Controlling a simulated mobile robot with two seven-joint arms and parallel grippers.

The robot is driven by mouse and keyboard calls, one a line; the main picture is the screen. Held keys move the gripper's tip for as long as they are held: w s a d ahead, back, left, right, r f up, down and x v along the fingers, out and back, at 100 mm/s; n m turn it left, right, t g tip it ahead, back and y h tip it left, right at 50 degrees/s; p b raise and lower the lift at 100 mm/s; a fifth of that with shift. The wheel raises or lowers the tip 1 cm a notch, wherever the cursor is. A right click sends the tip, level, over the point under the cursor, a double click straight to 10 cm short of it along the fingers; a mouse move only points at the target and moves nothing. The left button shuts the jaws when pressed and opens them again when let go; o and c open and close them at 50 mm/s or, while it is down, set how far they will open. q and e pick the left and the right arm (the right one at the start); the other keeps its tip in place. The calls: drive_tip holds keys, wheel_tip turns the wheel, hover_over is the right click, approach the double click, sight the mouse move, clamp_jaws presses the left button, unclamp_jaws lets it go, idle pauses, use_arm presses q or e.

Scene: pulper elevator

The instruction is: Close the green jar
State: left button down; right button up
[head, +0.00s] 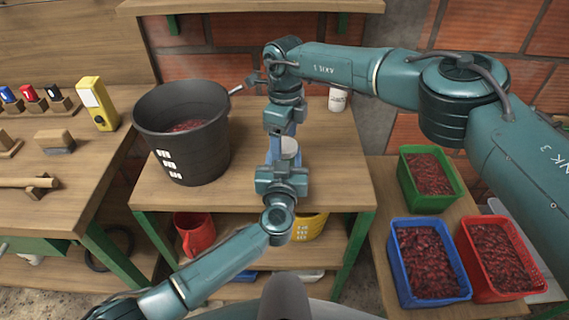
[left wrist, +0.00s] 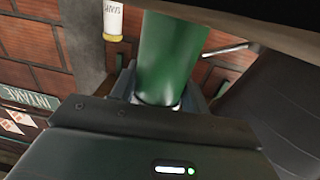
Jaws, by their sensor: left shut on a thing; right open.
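The green jar (left wrist: 170,58) fills the middle of the left wrist view as a smooth green cylinder with a pale rim. The fingers of my left gripper (left wrist: 158,100) are around it and shut on it. In the head view my left gripper (head: 284,156) is over the middle table, and a round white top (head: 287,147) shows between its fingers. The jar's green side is hidden there. My right gripper (head: 284,132) points down from above, close over that white top, and is open; its fingertips are partly hidden. I cannot tell a separate lid from the jar.
A large black bucket (head: 180,135) with a lever stands left of the grippers. A white container (head: 338,98) stands behind them. Green (head: 455,203), blue (head: 463,291) and red (head: 537,275) crates of red fruit stand at right. The table's right part is clear.

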drive_tip(key=shift+f, duration=0.5)
drive_tip(key=c, duration=1)
drive_tip(key=o, duration=1.2)
drive_tip(key=shift+c, duration=0.2)
drive_tip(key=shift+r, duration=0.1)
wheel_tip(320, 180, up, 12)
